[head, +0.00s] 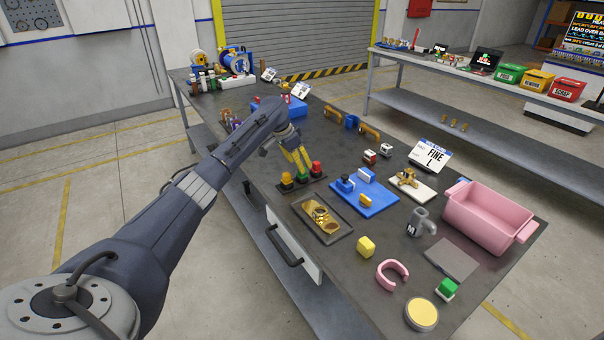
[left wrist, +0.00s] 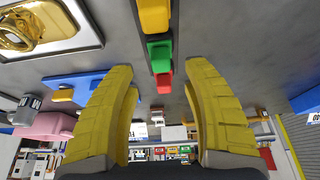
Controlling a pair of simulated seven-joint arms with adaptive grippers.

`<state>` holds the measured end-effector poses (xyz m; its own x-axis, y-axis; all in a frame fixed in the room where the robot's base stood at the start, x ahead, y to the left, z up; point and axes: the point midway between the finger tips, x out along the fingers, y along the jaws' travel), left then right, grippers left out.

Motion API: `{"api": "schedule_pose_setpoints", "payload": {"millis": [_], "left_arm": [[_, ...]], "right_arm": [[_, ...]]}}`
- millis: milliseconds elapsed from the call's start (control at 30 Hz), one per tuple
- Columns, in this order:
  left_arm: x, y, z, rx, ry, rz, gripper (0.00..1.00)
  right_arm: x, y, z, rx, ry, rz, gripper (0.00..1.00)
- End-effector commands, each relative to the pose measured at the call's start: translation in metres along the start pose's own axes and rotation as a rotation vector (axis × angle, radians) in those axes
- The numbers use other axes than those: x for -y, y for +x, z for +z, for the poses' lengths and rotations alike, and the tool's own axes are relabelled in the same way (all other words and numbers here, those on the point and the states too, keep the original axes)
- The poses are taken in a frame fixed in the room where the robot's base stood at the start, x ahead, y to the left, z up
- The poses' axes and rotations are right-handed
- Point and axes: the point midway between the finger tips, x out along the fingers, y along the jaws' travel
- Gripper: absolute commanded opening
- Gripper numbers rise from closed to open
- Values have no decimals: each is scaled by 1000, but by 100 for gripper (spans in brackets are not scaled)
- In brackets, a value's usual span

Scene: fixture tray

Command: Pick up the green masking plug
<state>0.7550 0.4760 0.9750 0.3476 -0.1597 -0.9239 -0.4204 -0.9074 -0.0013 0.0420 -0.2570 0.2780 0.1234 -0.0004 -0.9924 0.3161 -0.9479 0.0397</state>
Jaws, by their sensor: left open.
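The green masking plug (head: 302,177) stands in a dark strip holder (head: 318,184) on the bench, between an orange-yellow plug (head: 287,179) and a red plug (head: 316,168). In the left wrist view the green plug (left wrist: 159,53) shows just beyond and between my fingertips, with the orange-yellow plug (left wrist: 154,15) above it and the red plug (left wrist: 164,83) below it. My left gripper (head: 299,165) points down over the holder with yellow fingers. In the left wrist view the gripper (left wrist: 162,70) is open and empty. My right gripper is not in view.
A dark tray with gold parts (head: 346,231) and a blue fixture (head: 386,197) lie close on the near right. The bench's front edge is near the holder.

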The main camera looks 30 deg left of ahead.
Motion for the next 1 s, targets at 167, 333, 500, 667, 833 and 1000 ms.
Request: {"api": "schedule_pose_setpoints", "payload": {"millis": [167, 333, 500, 667, 833, 1000], "left_arm": [[1, 24, 0, 0, -3, 3, 49], [1, 37, 0, -1, -2, 3, 49], [1, 40, 1, 0, -1, 1, 49], [1, 40, 1, 0, -1, 1, 51], [1, 40, 1, 0, -1, 1, 32], [1, 39, 1, 0, -1, 1, 12]], "right_arm": [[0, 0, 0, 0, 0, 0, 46], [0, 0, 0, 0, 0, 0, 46], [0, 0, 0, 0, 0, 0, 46], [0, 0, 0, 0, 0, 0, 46], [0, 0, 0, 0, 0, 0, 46], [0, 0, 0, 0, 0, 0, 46]]}}
